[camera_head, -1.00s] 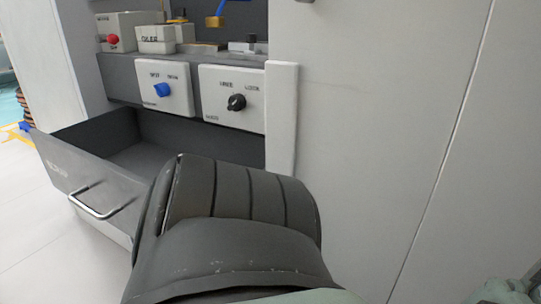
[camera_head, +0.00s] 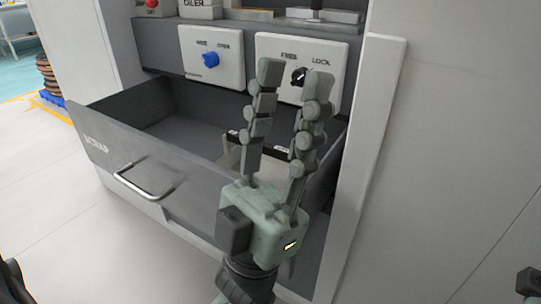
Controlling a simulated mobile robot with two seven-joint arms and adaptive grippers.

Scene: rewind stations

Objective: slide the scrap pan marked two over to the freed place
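An open grey drawer marked SCRAP (camera_head: 97,143) juts from the station. Inside it, a light pan with a dark top edge (camera_head: 232,157) stands toward the right, mostly hidden behind my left gripper. I cannot read a number on it. My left gripper (camera_head: 293,88) points upward in front of the drawer's right half, its two jointed fingers apart and nothing visible between them. I cannot tell whether it touches the pan. A small dark piece at the lower right edge may be my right gripper (camera_head: 528,281); its state does not show.
Above the drawer are a panel with a blue knob (camera_head: 210,60) and a FREE/LOCK panel with a black knob (camera_head: 299,75). The drawer has a metal handle (camera_head: 146,183). A white post (camera_head: 372,130) stands at right. The drawer's left part looks empty.

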